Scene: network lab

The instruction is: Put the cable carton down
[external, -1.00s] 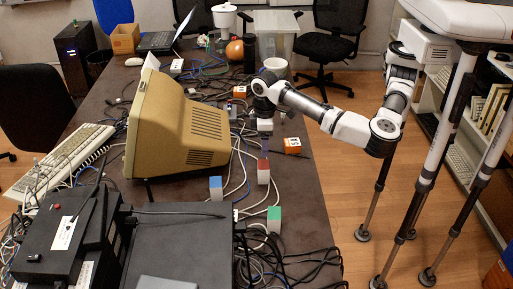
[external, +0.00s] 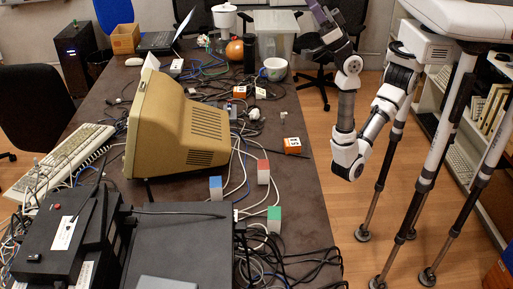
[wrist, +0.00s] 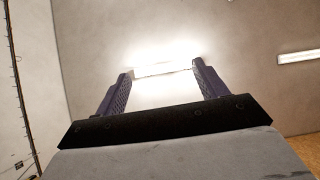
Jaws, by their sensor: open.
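No box can be surely told as the cable carton. An orange box with a white label (external: 292,146) sits on the dark table near its right edge, and an open cardboard box (external: 125,39) stands at the far left end. My gripper (external: 322,14) is raised above the table's far right side, pointing up, well apart from both boxes. In the wrist view my gripper (wrist: 161,72) is open, with nothing between its two purple fingers; a bright ceiling light shows behind them.
The table (external: 180,240) is crowded with cables. A beige monitor (external: 180,130) stands mid-table. Blue (external: 216,188), red (external: 263,172) and green (external: 274,220) topped blocks stand nearer. A mug (external: 274,69) and clear bin (external: 277,35) are at the far right.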

